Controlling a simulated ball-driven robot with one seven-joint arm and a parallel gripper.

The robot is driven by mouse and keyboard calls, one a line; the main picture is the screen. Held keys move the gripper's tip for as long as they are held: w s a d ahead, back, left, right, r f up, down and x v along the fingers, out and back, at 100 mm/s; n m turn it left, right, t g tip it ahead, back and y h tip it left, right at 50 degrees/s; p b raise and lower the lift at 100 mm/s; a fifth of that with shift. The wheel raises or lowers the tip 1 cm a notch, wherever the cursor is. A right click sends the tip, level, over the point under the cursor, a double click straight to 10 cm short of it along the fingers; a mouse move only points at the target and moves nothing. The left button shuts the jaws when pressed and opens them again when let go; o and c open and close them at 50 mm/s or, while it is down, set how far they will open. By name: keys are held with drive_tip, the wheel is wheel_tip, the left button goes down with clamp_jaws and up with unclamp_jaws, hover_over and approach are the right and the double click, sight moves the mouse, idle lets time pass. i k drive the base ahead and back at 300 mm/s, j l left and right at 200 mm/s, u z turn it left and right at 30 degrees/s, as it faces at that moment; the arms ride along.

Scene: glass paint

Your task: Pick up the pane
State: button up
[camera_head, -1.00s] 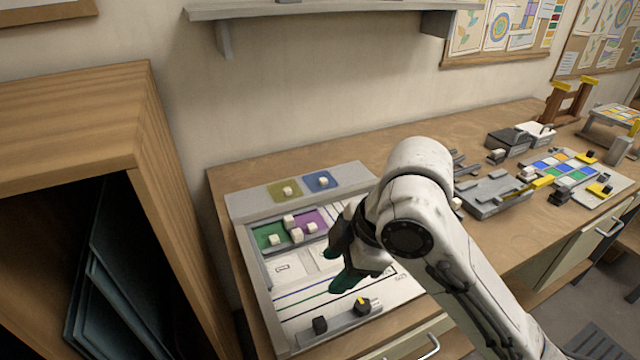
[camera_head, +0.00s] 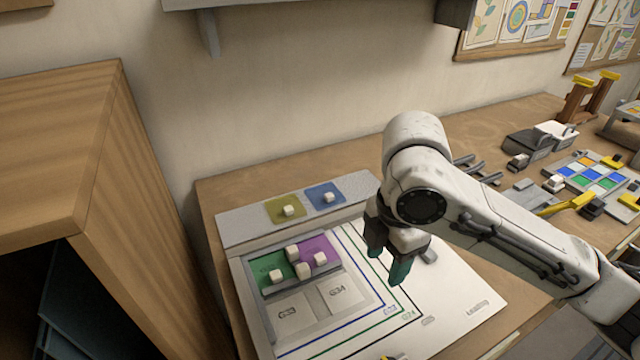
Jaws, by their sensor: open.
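Several coloured panes, each with pale knobs or a knob, are in view; I cannot tell which one the task means. An olive pane (camera_head: 275,208) and a blue pane (camera_head: 316,191) lie on the grey back strip of the board. A green pane (camera_head: 268,266) and a purple pane (camera_head: 322,242) lie side by side in front of them, with several white knobs on and between them. My gripper (camera_head: 388,265) is open and empty, its dark green fingers pointing down above the board, to the right of the purple pane. Its height above the board is hard to tell.
The white board (camera_head: 450,310) has coloured outlines and two labelled slots (camera_head: 310,302). A wooden cabinet (camera_head: 120,180) stands close on the left. A grey shelf (camera_head: 340,4) hangs above. Tools and a coloured tile grid (camera_head: 590,178) lie at right.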

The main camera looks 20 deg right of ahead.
sight(322, 197)
drive_tip(key=i, duration=1)
